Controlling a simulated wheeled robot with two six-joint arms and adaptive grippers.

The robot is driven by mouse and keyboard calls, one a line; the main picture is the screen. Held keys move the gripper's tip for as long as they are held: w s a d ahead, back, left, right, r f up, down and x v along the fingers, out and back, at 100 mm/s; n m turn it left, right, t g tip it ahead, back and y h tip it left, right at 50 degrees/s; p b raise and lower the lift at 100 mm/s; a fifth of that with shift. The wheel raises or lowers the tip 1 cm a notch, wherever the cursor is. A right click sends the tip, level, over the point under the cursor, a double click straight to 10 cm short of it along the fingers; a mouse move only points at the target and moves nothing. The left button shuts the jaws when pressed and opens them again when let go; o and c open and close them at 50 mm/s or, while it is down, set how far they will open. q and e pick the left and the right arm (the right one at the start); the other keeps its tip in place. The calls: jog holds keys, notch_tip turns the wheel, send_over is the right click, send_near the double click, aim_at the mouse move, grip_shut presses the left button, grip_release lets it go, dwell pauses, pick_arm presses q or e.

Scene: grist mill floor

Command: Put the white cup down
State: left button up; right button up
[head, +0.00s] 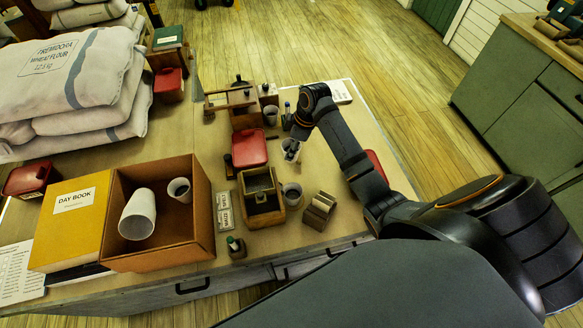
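My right arm reaches in from the right, and its gripper (291,146) points down over the right part of the workbench. A small white cup (290,155) is between its dark fingers, which appear closed on it. The arm's wrist partly covers the cup, and I cannot tell whether its base touches the bench. My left gripper is not in view.
A wooden box (262,213), red tin (250,148) and wooden block (319,211) crowd the bench (340,225). Flour sacks (75,75) lie left. Bare bench shows at the right.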

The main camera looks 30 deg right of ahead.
notch_tip(320, 180, down, 5)
jog(key=shift+r, duration=0.2)
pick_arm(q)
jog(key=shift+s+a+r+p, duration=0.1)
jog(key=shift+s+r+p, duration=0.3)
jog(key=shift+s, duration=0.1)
pick_arm(e)
jog(key=shift+f, duration=1.85)
jog(key=o, duration=0.8)
jog(key=shift+f, duration=0.1)
jog(key=shift+r, duration=0.25)
pick_arm(q)
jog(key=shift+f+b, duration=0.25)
jog(key=shift+b, duration=0.1)
pick_arm(e)
jog(key=v, duration=1.2)
jog(key=shift+f, duration=0.1)
